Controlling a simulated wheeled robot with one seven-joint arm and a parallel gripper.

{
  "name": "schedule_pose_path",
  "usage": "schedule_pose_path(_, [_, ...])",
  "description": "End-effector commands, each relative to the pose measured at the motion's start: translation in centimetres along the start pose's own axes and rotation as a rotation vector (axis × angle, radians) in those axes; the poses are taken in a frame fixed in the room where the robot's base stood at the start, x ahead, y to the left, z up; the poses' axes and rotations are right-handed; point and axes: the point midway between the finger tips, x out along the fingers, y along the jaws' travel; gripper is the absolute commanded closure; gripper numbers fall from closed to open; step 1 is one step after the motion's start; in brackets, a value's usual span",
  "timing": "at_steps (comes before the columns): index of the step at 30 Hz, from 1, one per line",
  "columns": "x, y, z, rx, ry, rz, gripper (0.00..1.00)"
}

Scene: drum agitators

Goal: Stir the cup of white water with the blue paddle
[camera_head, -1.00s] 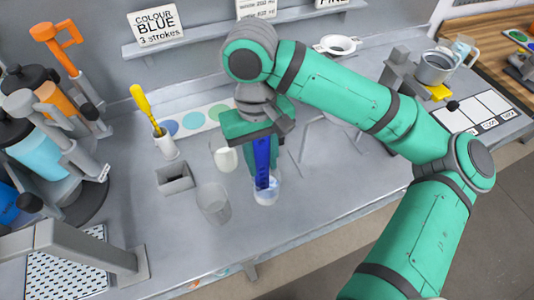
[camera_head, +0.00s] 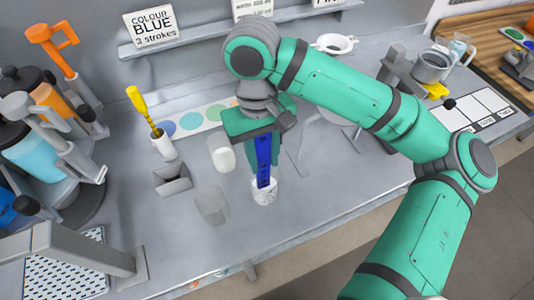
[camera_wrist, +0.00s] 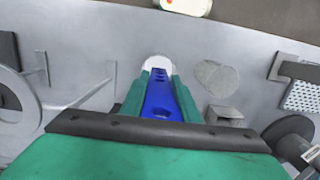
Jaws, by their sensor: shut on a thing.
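My gripper (camera_head: 263,142) is shut on the blue paddle (camera_head: 263,172), which points down. The paddle's lower end is inside a small cup (camera_head: 264,197) with white, speckled-looking contents near the front of the bench. In the wrist view the paddle (camera_wrist: 161,100) runs between my green fingers to the cup (camera_wrist: 157,62); its tip is hidden in the cup. Another cup (camera_head: 222,158) with whitish contents stands behind and to the left.
A clear cup (camera_head: 212,206) stands left of the stirred cup, near an empty grey square holder (camera_head: 172,180). A yellow-handled tool (camera_head: 142,108) stands in a white holder. Pump dispensers (camera_head: 45,150) crowd the left. Bench right of the cup is fairly clear.

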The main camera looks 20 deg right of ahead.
Motion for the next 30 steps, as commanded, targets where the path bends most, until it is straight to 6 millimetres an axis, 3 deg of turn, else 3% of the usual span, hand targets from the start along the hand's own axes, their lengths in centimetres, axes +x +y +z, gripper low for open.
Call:
schedule_pose_path(7, [-0.7,0.5,0.2,0.011,0.002,0.001,0.94])
schedule_pose_path(30, [-7.3,0.4,1.0,0.010,0.001,0.000,0.94])
